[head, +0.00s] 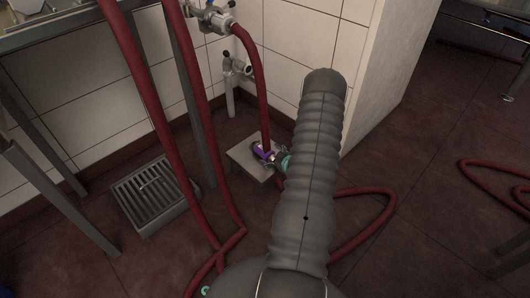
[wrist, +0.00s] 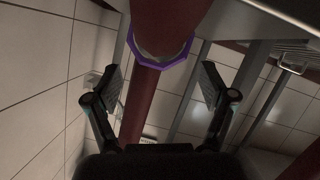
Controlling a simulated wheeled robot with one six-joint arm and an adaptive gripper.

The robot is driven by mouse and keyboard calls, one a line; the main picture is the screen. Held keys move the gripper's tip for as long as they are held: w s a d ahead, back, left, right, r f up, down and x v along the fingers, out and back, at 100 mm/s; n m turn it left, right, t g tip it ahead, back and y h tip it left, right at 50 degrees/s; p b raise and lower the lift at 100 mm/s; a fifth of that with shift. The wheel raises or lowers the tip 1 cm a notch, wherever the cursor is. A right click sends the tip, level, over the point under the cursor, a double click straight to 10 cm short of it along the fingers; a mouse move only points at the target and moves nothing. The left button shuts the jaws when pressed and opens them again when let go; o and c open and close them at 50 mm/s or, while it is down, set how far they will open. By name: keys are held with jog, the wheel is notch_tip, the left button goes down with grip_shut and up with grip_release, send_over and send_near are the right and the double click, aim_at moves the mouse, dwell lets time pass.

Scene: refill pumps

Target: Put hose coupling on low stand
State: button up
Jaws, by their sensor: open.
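The hose coupling (head: 262,152), with a purple collar, appears at the top of the low stand (head: 242,160) in the head view, at the lower end of a red hose. Whether it rests fully on the stand is hard to tell. In the wrist view the purple collar (wrist: 172,62) is just beyond my gripper (wrist: 161,84), whose two fingers are spread apart on either side of the red hose. The fingers do not appear to touch the coupling. In the head view my arm hides most of my gripper and the stand's right side.
A metal floor drain (head: 150,192) lies left of the stand. A valve (head: 208,17) and a tap pipe (head: 231,82) are on the tiled wall behind. Red hoses hang at the left and loop across the floor (head: 383,205). A tiled wall corner rises close behind my arm.

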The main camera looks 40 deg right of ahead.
jog(key=v, duration=0.7)
jog(key=w+a+r+g+h, duration=0.1)
jog(key=w+r+g, duration=0.1)
jog(key=w+r, duration=0.35)
jog(key=w+a+r+g+h, duration=0.1)
jog(key=w+a+r, duration=0.1)
jog(key=r, duration=0.7)
jog(key=s+a+r+m+g+h, duration=0.1)
jog(key=a+r, duration=0.4)
jog(key=r, duration=0.2)
jog(key=a+r+g, duration=0.1)
jog(key=a+r, duration=0.3)
jog(key=r, duration=0.3)
jog(key=s+a+r+m+g, duration=0.1)
jog(key=s+a+r, duration=0.3)
jog(key=s+a, duration=0.15)
jog(key=s+a+r+m, duration=0.1)
jog(key=s+a+r, duration=0.3)
jog(key=a, duration=0.3)
jog(key=s+a+r+g+y, duration=0.2)
jog(key=s+a+r+y, duration=0.1)
jog(key=s+a, duration=0.9)
jog(key=s, duration=0.3)
jog(key=shift+a+y, duration=0.25)
jog(key=shift+y, duration=0.15)
